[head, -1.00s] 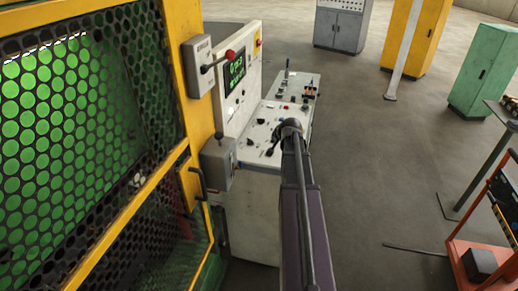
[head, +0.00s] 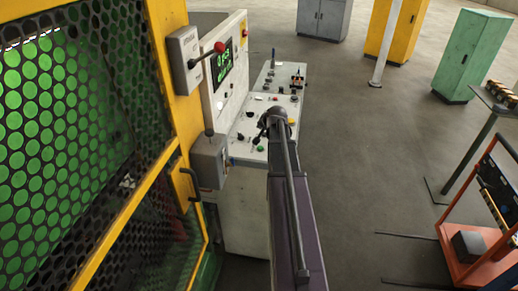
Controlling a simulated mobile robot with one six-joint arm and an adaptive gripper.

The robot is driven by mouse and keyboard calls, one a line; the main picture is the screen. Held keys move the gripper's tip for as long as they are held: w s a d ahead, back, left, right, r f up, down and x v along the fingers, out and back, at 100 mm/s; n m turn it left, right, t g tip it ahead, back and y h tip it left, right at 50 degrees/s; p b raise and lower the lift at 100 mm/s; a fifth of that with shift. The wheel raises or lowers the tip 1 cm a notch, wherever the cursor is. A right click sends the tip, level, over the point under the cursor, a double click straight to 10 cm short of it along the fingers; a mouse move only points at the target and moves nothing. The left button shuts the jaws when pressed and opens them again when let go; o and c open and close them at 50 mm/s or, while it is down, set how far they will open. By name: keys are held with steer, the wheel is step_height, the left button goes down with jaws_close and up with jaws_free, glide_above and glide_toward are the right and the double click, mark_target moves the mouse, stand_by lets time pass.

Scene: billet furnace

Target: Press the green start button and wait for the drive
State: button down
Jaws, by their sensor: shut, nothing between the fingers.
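The green start button (head: 260,149) shows as a small green dot on the near edge of the white control desk (head: 240,163), just below a dark knob. My arm reaches forward over the desk's right side. My gripper (head: 264,122) is a small dark shape at the arm's far end, above the desk and a little beyond the button in the picture. It looks shut and empty. The wrist partly hides the fingers, and I cannot tell whether they touch the desk. A display (head: 222,65) with green marks is lit on the upright panel.
An orange cart (head: 455,250), a table leg (head: 468,160) and a green cabinet (head: 470,55) are at right. The floor between is clear.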

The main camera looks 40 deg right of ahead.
mark_target(261, 148)
steer(key=shift+f+b, duration=4.1)
steer(key=shift+f, duration=0.1)
steer(key=shift+a, duration=0.1)
steer(key=shift+f+b, duration=0.85)
steer(key=shift+r, duration=0.1)
steer(key=shift+r+p, duration=0.75)
steer(key=shift+p, duration=0.1)
steer(key=shift+r+p, duration=2.5)
steer(key=shift+r, duration=0.05)
steer(key=shift+s+f, duration=0.1)
steer(key=shift+s, duration=0.05)
